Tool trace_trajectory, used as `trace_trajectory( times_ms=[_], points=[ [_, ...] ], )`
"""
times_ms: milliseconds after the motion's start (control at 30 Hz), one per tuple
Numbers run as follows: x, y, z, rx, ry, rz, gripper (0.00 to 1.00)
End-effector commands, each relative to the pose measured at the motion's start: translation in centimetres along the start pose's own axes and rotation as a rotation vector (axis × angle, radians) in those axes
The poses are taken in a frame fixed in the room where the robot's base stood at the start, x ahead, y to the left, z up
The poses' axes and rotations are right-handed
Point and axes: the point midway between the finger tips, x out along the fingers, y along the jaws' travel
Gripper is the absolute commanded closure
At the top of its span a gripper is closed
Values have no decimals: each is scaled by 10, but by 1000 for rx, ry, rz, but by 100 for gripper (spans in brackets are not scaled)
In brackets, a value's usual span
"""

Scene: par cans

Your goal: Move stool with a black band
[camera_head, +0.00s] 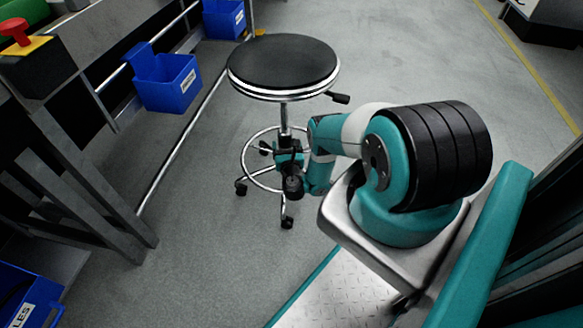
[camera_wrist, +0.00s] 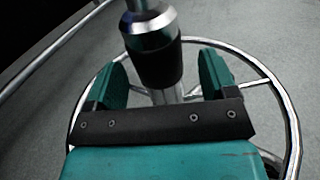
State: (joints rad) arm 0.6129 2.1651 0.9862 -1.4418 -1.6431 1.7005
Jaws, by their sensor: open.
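The stool (camera_head: 283,66) stands upright on the floor, with a round black seat, a chrome rim, a chrome column, a foot ring and castors. In the wrist view its column (camera_wrist: 150,25) carries a black band (camera_wrist: 158,66). My gripper (camera_head: 289,156) is low by the column, above the foot ring. In the wrist view my gripper (camera_wrist: 163,80) is open, with one teal finger on each side of the column and gaps on both sides. The lower column is partly hidden behind the gripper body. I cannot tell how deep the column sits between the fingers.
A blue bin (camera_head: 168,84) hangs on a rail left of the stool, and another blue bin (camera_head: 224,18) is farther back. Grey metal legs (camera_head: 95,190) stand at left. A seat lever (camera_head: 340,98) sticks out right. Open floor (camera_head: 430,60) lies behind and right.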

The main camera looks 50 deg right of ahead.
Motion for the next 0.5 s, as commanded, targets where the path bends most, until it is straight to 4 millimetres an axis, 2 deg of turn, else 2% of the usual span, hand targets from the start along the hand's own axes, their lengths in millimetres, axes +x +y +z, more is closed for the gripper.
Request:
trace_trajectory(
  times_ms=[33, 167, 500],
  points=[
    [-10, 0, 9, 0, 3, 0, 22],
    [-33, 0, 9, 0, 3, 0, 22],
    [-111, 0, 5, -1, 3, 0, 22]
  ],
)
